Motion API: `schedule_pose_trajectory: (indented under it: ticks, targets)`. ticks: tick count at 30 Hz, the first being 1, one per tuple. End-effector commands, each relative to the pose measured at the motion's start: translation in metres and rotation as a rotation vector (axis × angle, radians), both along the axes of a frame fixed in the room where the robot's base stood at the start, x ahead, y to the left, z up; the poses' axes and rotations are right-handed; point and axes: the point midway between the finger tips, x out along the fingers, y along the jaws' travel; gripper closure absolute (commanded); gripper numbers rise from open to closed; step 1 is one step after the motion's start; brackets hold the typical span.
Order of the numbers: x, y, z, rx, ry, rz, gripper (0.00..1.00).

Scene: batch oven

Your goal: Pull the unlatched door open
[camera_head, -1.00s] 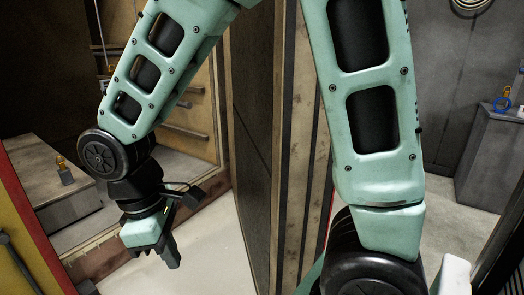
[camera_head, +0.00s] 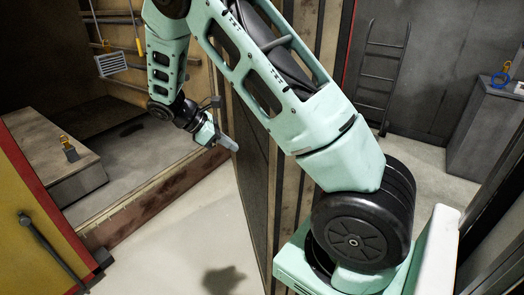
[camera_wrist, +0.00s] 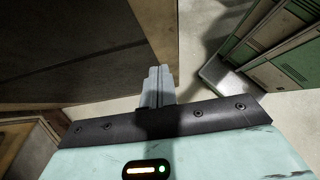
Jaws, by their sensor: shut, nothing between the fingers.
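The door (camera_head: 247,165) stands swung out from the oven opening, a tall thick panel with a dark inner face and a pale, worn wooden edge. My gripper (camera_head: 228,143) is shut and empty, on the opening side of the door, its fingertips close to the dark face. In the wrist view the shut fingers (camera_wrist: 158,88) point toward the lower corner of the door (camera_wrist: 80,50). I cannot tell whether they touch it. My arm hides the upper middle of the door in the head view.
The oven opening (camera_head: 130,150) is at left, with wooden walls and a low grey block (camera_head: 50,155) inside. A red and yellow panel (camera_head: 35,210) with a dark lever (camera_head: 45,245) stands at far left. A ladder (camera_head: 382,70) and a grey cabinet (camera_head: 485,130) stand at right. Pale floor is clear below.

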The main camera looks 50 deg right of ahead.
Motion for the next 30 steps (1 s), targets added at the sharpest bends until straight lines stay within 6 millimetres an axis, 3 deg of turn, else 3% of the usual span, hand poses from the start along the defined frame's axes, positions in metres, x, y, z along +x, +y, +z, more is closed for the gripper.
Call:
schedule_pose_trajectory:
  ticks: [12,21,30]
  targets:
    - [-0.039,-0.047,-0.054,0.001,0.004,-0.002,1.00]
    - [-0.059,-0.073,-0.054,0.001,-0.001,-0.001,1.00]
    - [-0.060,-0.075,-0.056,0.001,-0.002,0.000,1.00]
